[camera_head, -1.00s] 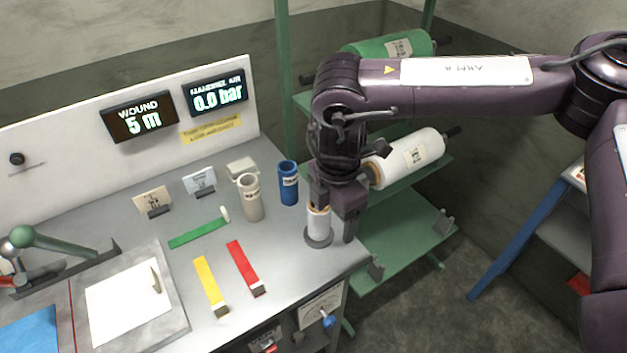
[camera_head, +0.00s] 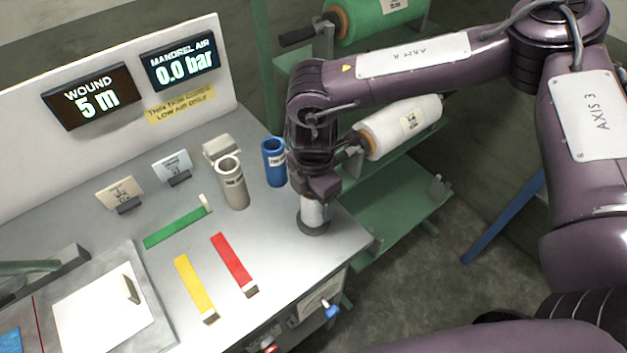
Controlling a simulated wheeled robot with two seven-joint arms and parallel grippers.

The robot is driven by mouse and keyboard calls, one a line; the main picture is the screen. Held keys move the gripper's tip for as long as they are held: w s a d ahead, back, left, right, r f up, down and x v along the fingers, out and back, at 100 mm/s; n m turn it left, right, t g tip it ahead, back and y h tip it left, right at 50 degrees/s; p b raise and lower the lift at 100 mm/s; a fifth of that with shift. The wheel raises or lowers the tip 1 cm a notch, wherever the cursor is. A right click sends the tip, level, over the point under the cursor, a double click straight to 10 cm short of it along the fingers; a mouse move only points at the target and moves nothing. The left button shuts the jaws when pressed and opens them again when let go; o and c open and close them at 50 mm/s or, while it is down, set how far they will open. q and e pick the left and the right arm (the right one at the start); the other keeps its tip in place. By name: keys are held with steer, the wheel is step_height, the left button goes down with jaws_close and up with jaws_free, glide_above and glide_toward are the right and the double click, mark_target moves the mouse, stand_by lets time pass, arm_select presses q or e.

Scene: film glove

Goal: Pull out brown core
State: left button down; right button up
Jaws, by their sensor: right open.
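A small white film roll (camera_head: 313,212) stands upright on a dark round base (camera_head: 314,228) near the right edge of the bench. Its top, where a brown core rim would show, is hidden behind my right gripper (camera_head: 316,190). My right gripper points down right over the roll's top. Its jaws are open, and I cannot tell whether a finger touches the roll. A larger white roll (camera_head: 400,127) with a brown core end (camera_head: 364,145) lies on the rack behind my arm. My left gripper is out of view.
A blue tube (camera_head: 274,165) and a beige tube (camera_head: 233,185) stand left of the gripper. Green (camera_head: 175,228), red (camera_head: 233,262) and yellow (camera_head: 195,287) strips lie on the bench. The panel screens (camera_head: 92,97) read 5 m and 0.0 bar. A green roll (camera_head: 370,16) is on the rack above.

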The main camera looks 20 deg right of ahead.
steer(key=shift+f, duration=0.6)
steer(key=c, duration=1.1)
steer(key=shift+o, duration=0.2)
steer(key=shift+r+p, duration=0.5)
steer(key=shift+r+p, duration=1.7)
steer(key=shift+r, duration=0.3)
step_height(320, 180, up, 8)
steer(key=p, duration=0.6)
steer(key=shift+f, duration=0.25)
